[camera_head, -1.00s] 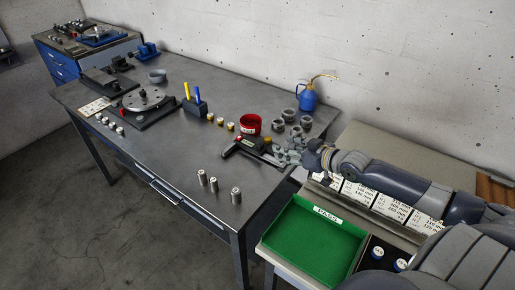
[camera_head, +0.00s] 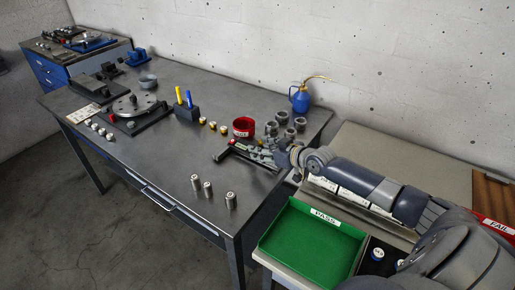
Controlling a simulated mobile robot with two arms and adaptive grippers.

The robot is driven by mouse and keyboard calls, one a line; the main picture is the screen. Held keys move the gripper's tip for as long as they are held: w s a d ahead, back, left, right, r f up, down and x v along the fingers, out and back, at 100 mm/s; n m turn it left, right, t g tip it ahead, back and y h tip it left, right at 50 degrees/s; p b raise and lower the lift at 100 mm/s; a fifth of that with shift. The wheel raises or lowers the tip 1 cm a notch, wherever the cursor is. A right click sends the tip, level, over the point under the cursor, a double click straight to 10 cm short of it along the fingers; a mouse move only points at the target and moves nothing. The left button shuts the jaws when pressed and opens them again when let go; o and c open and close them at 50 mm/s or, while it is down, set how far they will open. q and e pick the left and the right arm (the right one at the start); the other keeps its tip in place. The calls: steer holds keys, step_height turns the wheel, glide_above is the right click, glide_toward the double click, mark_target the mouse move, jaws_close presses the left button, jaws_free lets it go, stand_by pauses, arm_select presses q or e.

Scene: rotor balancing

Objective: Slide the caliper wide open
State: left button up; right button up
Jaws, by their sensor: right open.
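The caliper (camera_head: 231,149) is a dark tool with a long beam, lying near the right end of the grey metal workbench. Its left end is in plain sight in the head view; part of its middle and right side is hidden behind my right gripper. My right gripper (camera_head: 256,154) is open, low over the caliper, with its fingers at the caliper's body. I cannot tell whether the fingers touch it. How far the caliper's jaws stand apart is too small to tell. My left gripper is not in view.
A red cup (camera_head: 244,127) stands just behind the caliper, with several grey cups (camera_head: 283,118) and a blue oil can (camera_head: 300,99) beyond. Several metal cylinders (camera_head: 208,189) stand in front. A green PASS tray (camera_head: 313,240) is at the right.

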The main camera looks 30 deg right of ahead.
steer(key=shift+x, duration=1.4)
